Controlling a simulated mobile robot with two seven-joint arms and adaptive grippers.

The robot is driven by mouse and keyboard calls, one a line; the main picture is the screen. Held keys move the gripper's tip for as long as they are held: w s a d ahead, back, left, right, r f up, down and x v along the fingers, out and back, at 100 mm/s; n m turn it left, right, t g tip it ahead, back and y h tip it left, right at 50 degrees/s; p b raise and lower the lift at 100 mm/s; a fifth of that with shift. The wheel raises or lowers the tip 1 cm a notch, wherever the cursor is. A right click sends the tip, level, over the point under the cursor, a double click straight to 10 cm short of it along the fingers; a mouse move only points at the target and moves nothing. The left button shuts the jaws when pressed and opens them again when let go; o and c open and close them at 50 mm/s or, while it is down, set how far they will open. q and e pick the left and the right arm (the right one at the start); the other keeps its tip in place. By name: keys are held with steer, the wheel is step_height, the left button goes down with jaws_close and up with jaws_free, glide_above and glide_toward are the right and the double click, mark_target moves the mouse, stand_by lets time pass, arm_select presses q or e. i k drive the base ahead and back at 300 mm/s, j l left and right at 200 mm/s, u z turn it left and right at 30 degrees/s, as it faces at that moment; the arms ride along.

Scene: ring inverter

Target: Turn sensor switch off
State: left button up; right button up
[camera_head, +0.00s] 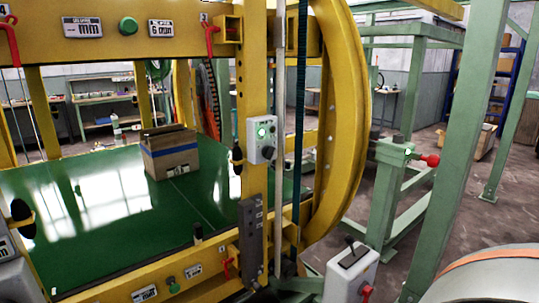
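A small light grey control box (256,143) is fixed to the yellow upright post of the ring machine. It has a lit green round button (262,132) and smaller dark controls beside and below it. A second grey box (350,274) stands low at the front, with a black lever (350,250) on its top and a red knob (366,291) at its lower right. I cannot read a label that tells which one is the sensor switch. Neither of my grippers shows in this view.
A cardboard box (168,157) with a blue band sits on the green bed (90,200). The yellow ring (350,110) rises beside the post. A green stand (385,200) with a red knob (429,160) and a green pillar (455,170) stand at right.

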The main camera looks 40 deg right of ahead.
mark_target(268, 152)
steer(key=l+z, duration=0.1)
steer(key=l, duration=0.65)
steer(key=l+z, duration=0.15)
steer(key=l, duration=0.6)
steer(key=i+l+z, duration=0.1)
steer(key=l, duration=0.65)
